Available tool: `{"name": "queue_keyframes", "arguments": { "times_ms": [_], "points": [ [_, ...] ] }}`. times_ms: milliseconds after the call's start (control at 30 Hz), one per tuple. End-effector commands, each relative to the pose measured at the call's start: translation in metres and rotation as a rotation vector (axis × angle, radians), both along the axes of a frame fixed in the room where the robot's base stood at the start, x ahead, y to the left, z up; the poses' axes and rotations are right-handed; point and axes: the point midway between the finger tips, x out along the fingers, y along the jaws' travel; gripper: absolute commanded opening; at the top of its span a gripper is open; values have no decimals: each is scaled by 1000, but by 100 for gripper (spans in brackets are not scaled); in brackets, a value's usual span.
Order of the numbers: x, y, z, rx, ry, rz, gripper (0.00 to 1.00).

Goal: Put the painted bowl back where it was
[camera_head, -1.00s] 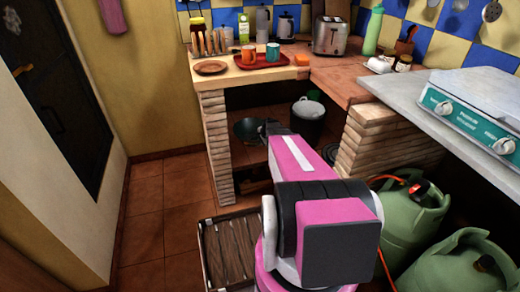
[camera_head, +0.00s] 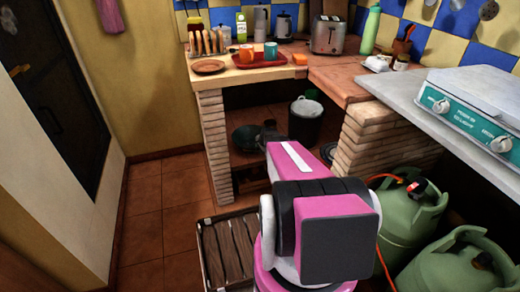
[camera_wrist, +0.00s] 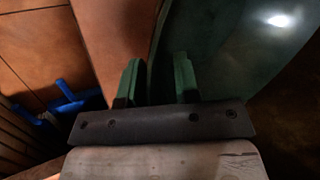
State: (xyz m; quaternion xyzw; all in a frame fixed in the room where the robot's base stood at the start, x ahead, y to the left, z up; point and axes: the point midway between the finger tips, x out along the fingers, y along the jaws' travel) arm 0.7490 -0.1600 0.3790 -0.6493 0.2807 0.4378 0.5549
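The painted bowl (camera_head: 244,138) is dark green and round. In the head view it shows low under the counter, beyond my arm, partly hidden by it. In the wrist view its smooth, shiny green side (camera_wrist: 240,60) fills the upper right. My gripper (camera_wrist: 157,80) has its two fingers on either side of the bowl's edge, and the bowl has moved together with it. The fingers stand somewhat apart, and their contact with the wall is dark and hard to see. In the head view the gripper (camera_head: 270,128) is a small dark shape at the bowl's right.
A dark bin (camera_head: 305,118) stands right of the bowl under the counter. A brick pillar (camera_head: 216,145) is at the left and another (camera_head: 375,140) at the right. A wooden crate (camera_head: 228,250) and green gas bottles (camera_head: 410,215) flank my arm. Tiled floor at left is clear.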

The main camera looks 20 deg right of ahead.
Motion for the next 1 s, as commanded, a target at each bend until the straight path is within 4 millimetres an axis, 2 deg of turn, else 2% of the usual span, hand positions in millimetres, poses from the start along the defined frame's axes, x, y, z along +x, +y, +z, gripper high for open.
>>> {"name": "queue_keyframes", "arguments": {
  "times_ms": [367,567,800,1000],
  "points": [
    [-1,0,5,0,0,0,30],
    [-17,-3,32,0,-1,-1,30],
    [-39,-9,75,-1,-1,0,30],
    [-51,-13,99,-1,0,0,30]
  ]
}}
